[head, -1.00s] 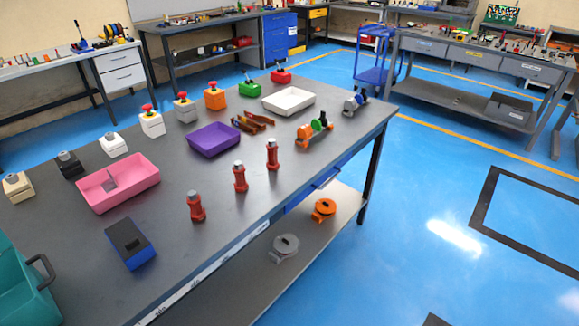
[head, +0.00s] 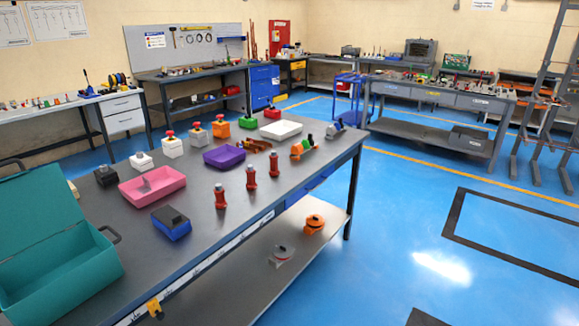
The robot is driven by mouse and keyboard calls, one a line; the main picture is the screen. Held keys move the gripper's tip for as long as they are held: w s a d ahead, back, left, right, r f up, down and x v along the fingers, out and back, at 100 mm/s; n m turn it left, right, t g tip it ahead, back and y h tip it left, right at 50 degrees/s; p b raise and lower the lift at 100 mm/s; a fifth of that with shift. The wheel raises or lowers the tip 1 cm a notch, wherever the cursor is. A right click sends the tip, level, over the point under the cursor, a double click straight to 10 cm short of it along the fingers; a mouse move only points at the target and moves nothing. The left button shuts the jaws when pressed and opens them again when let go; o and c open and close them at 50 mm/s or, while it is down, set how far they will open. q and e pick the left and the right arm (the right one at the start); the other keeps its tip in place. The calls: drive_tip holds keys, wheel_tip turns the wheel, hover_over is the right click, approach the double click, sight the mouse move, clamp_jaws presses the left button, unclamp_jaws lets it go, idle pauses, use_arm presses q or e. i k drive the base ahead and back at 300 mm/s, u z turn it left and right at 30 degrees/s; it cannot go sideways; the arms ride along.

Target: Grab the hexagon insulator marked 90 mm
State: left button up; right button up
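Three red insulators stand upright in a row near the front edge of the dark workbench (head: 190,240). The nearest insulator (head: 220,197) looks shortest, the middle insulator (head: 251,178) stands behind it, and the farthest insulator (head: 274,163) is at the right end. Each has a grey metal top. Their size markings are too small to read, so I cannot tell which is marked 90 mm. Neither of my grippers shows in the head view.
An open teal toolbox (head: 75,285) stands at the near left. Blue floor (head: 400,225) is clear to the right.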

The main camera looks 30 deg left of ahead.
sight(274, 171)
drive_tip(key=z, duration=0.05)
drive_tip(key=i, duration=1.75)
drive_tip(key=u, duration=1.25)
drive_tip(key=i, duration=1.05)
drive_tip(key=u, duration=1.1)
drive_tip(key=i, duration=0.15)
drive_tip(key=u, duration=0.35)
